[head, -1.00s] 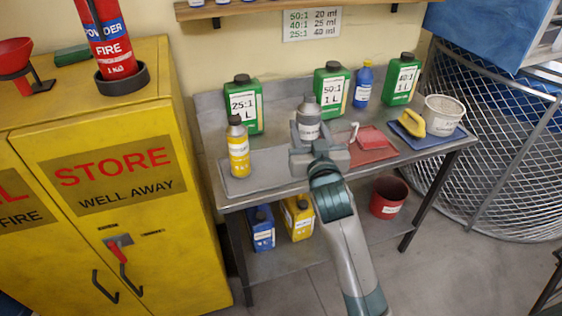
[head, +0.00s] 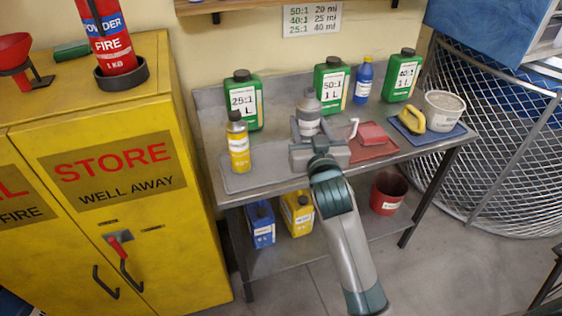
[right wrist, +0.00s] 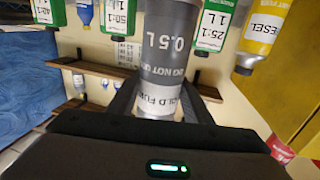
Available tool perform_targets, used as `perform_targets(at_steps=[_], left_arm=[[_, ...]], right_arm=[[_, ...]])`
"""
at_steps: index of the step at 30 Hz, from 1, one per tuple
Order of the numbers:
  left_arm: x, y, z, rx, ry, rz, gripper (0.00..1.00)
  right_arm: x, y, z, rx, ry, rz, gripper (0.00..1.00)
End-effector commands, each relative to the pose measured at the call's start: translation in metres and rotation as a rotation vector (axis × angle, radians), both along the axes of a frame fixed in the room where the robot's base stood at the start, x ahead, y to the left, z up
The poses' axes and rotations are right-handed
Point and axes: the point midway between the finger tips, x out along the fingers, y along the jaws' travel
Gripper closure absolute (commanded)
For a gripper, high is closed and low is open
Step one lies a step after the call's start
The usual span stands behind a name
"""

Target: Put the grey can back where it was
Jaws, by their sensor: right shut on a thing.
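The grey can (head: 309,118) stands roughly upright between the fingers of my right gripper (head: 310,138), at the middle of the steel bench. In the right wrist view the can (right wrist: 165,65) is upside down in the picture, with both fingers (right wrist: 162,108) closed on its sides. My gripper hides its lower part in the head view, so I cannot tell whether it touches the bench. A grey mat (head: 262,180) lies at the bench's left end, left of the can. A yellow bottle (head: 238,148) stands on it. My left gripper is not in view.
Green jugs (head: 243,98) and a blue bottle (head: 364,82) stand along the back. A red mat (head: 375,150) with a red block lies right of the can. The grey mat's middle is bare.

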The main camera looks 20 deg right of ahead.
Motion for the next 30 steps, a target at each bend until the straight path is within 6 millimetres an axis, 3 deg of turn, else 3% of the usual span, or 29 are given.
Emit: perform_targets(at_steps=[6, 20, 26, 30], left_arm=[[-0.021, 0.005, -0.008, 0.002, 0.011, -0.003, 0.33], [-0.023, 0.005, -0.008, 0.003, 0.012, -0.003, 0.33], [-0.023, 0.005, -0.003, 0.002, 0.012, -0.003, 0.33], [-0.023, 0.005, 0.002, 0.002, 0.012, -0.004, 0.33]], right_arm=[[0.0, 0.0, 0.0, 0.0, -0.001, 0.0, 0.8], [0.003, 0.001, -0.001, 0.0, 0.0, 0.0, 0.8], [0.021, 0.007, -0.012, 0.0, 0.002, 0.0, 0.8], [0.043, 0.014, -0.025, 0.001, 0.002, 0.001, 0.8]])
